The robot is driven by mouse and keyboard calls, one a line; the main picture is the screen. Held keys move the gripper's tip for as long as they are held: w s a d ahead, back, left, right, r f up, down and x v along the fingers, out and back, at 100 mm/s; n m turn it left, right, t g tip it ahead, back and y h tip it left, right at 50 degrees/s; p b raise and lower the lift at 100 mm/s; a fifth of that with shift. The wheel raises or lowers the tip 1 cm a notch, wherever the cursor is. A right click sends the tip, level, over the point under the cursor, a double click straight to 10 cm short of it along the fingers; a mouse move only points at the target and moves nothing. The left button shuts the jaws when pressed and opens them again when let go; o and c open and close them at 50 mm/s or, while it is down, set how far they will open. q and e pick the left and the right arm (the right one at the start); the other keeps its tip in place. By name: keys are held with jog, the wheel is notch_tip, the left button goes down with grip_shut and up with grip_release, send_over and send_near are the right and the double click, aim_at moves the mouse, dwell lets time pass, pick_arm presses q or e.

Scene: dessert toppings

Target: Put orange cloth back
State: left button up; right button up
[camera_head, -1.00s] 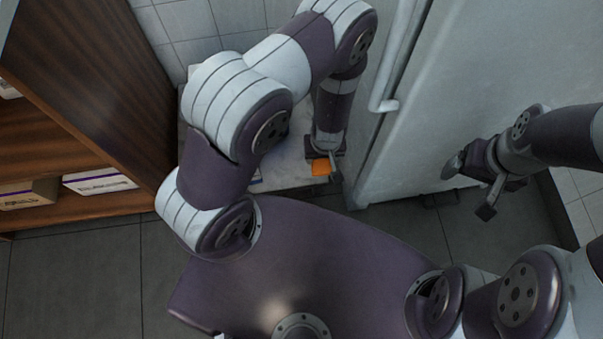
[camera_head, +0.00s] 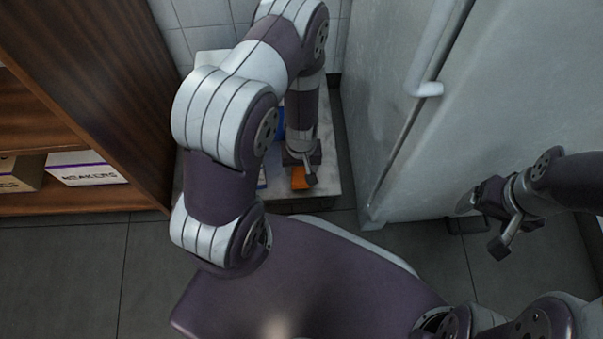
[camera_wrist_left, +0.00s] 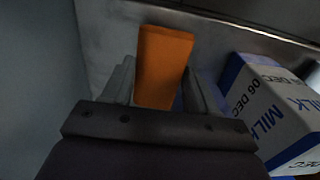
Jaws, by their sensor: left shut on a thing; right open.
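The orange cloth (camera_head: 299,178) shows as a small orange block just below my left gripper (camera_head: 304,170) in the head view, over the small light-topped counter (camera_head: 328,165). In the left wrist view the cloth (camera_wrist_left: 163,62) sits between the two fingers of my left gripper (camera_wrist_left: 158,85), which is shut on it. I cannot tell whether the cloth touches the surface under it. My right gripper (camera_head: 487,222) is open and empty, at the right in front of the large pale cabinet.
A milk carton (camera_wrist_left: 270,112) stands close to the right of my left gripper in the wrist view. A wooden shelf (camera_head: 100,200) with boxes (camera_head: 88,169) is on the left. The large pale cabinet (camera_head: 440,140) with a long handle stands on the right.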

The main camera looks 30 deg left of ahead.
pick_arm(q)
notch_tip(320, 180, down, 3)
jog(key=shift+r+b, duration=0.15)
jog(key=shift+b, duration=0.35)
jog(key=shift+r+p, duration=0.3)
jog(key=shift+c, duration=0.5)
jog(key=o, duration=1.2)
pick_arm(e)
notch_tip(320, 180, down, 2)
jog(key=shift+r, duration=0.1)
pick_arm(q)
notch_tip(320, 180, up, 12)
jog(key=p, duration=1)
notch_tip(320, 180, up, 16)
jog(key=m+t, duration=0.1)
jog(key=m, duration=0.3)
send_over(302, 170)
jog(key=d, duration=0.2)
jog(key=s+r+m, duration=0.1)
jog(key=r, duration=0.1)
jog(key=s+r, duration=0.1)
jog(key=r, duration=0.1)
jog(key=s+r+m, duration=0.1)
jog(key=s+r, duration=0.1)
jog(key=shift+r+m, duration=0.3)
jog(key=shift+r, duration=0.1)
pick_arm(e)
notch_tip(302, 170, up, 10)
